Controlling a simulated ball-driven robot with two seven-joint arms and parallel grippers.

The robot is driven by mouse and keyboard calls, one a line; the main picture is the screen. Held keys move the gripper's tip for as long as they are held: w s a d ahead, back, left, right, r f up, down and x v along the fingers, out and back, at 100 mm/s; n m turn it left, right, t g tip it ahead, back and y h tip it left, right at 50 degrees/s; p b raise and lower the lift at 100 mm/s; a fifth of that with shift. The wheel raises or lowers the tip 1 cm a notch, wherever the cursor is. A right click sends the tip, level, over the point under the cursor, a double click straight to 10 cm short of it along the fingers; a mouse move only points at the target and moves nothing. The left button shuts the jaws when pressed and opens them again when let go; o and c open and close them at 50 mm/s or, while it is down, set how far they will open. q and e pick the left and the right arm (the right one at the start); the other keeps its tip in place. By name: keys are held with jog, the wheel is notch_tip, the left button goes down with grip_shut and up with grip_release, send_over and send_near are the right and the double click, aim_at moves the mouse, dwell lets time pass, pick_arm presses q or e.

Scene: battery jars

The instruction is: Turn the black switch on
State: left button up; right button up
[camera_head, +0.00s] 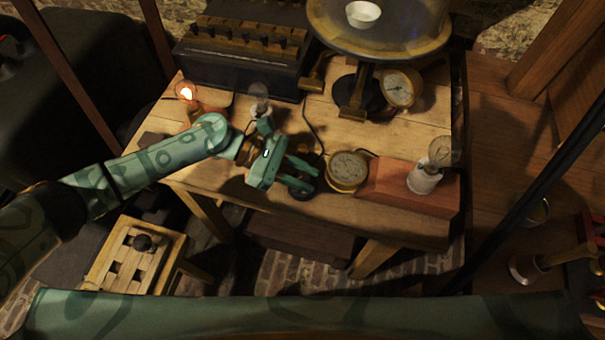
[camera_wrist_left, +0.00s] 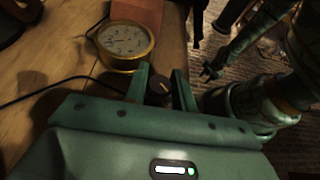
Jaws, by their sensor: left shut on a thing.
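The black switch (camera_head: 306,194) is a round dark knob near the front edge of the wooden table, partly hidden by my left gripper (camera_head: 306,178) in the head view. In the left wrist view the dark knob (camera_wrist_left: 159,86) sits between the two green fingers of the left gripper (camera_wrist_left: 162,74), which are closed around it. What looks like my right gripper (camera_wrist_left: 210,70) is small and dark at the upper right of the left wrist view, away from the table; its fingers are unclear.
A brass dial gauge (camera_head: 347,170) stands just right of the switch. A reddish block (camera_head: 393,187) with an unlit bulb (camera_head: 425,176) is further right. A lit bulb (camera_head: 186,92) stands at the left. A black cable (camera_wrist_left: 50,90) runs across the table.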

dwell(0.3)
pick_arm(q)
jog(key=o, duration=1)
jog(key=v, duration=1.6)
jog(key=shift+a+p, duration=0.2)
jog(key=shift+p, duration=0.2)
jog(key=shift+r, duration=0.1)
